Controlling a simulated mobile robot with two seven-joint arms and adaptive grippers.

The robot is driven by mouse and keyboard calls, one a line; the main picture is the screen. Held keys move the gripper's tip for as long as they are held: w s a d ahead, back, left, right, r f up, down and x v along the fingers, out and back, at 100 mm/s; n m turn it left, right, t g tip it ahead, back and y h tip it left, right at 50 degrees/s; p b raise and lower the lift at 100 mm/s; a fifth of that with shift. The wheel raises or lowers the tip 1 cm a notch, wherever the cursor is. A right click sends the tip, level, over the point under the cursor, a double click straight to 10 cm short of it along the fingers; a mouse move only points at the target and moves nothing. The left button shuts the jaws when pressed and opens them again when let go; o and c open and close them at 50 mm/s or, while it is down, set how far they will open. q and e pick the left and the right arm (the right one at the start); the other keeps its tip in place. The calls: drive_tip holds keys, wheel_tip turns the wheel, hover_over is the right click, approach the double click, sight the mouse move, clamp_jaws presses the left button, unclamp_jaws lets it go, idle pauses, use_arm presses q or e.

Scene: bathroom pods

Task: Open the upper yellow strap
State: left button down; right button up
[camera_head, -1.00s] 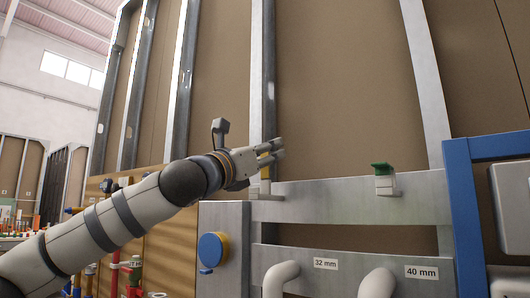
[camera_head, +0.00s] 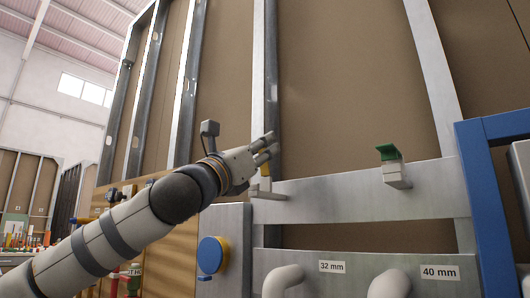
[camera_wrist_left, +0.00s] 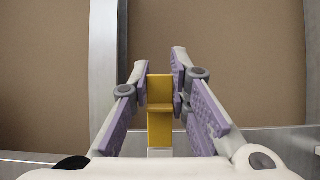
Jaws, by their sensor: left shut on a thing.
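The upper yellow strap (camera_wrist_left: 159,125) stands upright between my left gripper's purple-padded fingers in the left wrist view, above a pale base block (camera_wrist_left: 160,153). In the head view a small yellow part of the strap (camera_head: 265,170) shows under the fingers, above its bracket on the metal rail; the rest is hidden by the gripper. My left gripper (camera_head: 270,145) points right and upward there, and its fingers (camera_wrist_left: 160,68) are closed on the strap. My right gripper is not in view.
A green strap (camera_head: 387,152) sits on a pale block on the same rail (camera_head: 330,200). Below are white pipes (camera_head: 283,281) labelled 32 mm and 40 mm and a blue round knob (camera_head: 211,254). A blue frame (camera_head: 480,200) stands right. Brown panels rise behind.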

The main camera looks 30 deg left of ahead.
use_arm(q)
drive_tip(key=c, duration=1.5)
unclamp_jaws()
drive_tip(key=v, duration=1.2)
